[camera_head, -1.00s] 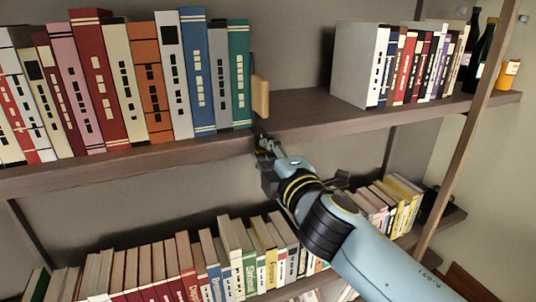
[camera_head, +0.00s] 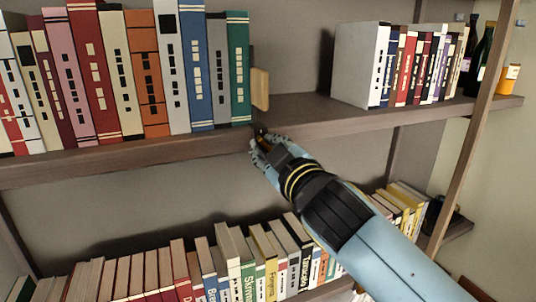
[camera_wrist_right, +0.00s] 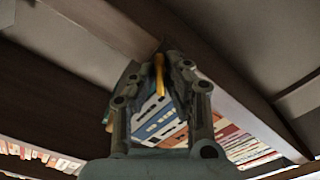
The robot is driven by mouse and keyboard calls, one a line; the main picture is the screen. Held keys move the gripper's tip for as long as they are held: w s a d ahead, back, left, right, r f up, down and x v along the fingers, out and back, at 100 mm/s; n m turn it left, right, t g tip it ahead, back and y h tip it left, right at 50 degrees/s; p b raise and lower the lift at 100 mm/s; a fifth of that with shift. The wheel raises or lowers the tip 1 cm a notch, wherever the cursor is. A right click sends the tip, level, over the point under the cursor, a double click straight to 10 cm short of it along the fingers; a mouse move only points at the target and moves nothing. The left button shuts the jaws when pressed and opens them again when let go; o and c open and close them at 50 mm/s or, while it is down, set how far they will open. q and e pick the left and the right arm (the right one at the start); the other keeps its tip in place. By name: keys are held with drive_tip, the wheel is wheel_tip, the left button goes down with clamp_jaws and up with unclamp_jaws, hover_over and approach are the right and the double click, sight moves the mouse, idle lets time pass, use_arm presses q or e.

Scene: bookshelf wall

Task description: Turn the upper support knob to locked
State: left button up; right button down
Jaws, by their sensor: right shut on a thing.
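The upper support knob (camera_head: 262,132) is a small dark piece at the front edge of the upper shelf, just below the wooden end block. My right gripper (camera_head: 262,142) reaches it from the lower right in the head view. Its fingers are closed around the knob and hide most of it, so I cannot tell the knob's angle. In the right wrist view my right gripper (camera_wrist_right: 160,62) points up at the shelf edge, with a narrow yellow strip showing between its fingers. My left gripper is not in view.
The upper shelf (camera_head: 330,117) holds a row of books ending at a green book (camera_head: 238,70) and the wooden end block (camera_head: 260,90). A white book (camera_head: 358,65) starts another row to the right. Bare shelf lies between them. Another book row fills the shelf below.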

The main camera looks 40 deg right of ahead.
drive_tip(key=shift+f+m, duration=0.2)
drive_tip(key=shift+m, duration=0.3)
drive_tip(key=c, duration=1.4)
unclamp_jaws()
drive_tip(key=shift+r, duration=0.1)
drive_tip(key=v, duration=1.2)
